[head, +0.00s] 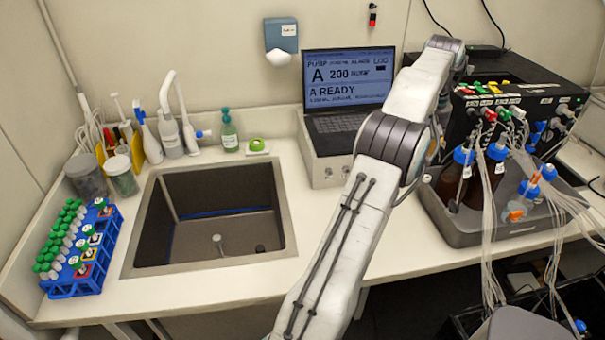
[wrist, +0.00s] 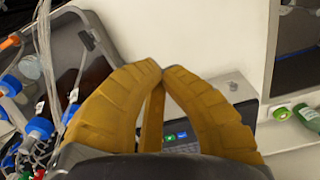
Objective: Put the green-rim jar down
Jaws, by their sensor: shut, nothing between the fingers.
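My gripper (wrist: 155,72) shows in the wrist view as two yellow fingers with their tips together and nothing held. In the head view its fingers are hidden; my arm reaches over the counter between the laptop and the black pump box. A small round green-rimmed thing (head: 257,145) sits on the counter behind the sink, right of a green bottle (head: 229,130). It also shows at the right of the wrist view (wrist: 281,113), apart from my fingers. I cannot tell whether it is the green-rim jar. Two lidded jars (head: 121,177) stand left of the sink, without a clear green rim.
The laptop (head: 349,78) stands on a white box (head: 318,165). A grey tray (head: 470,232) with blue-capped bottles and hanging tubes is on the right. A blue rack (head: 85,270) of tubes stands left of the sink (head: 130,255). The front counter strip (head: 200,300) is clear.

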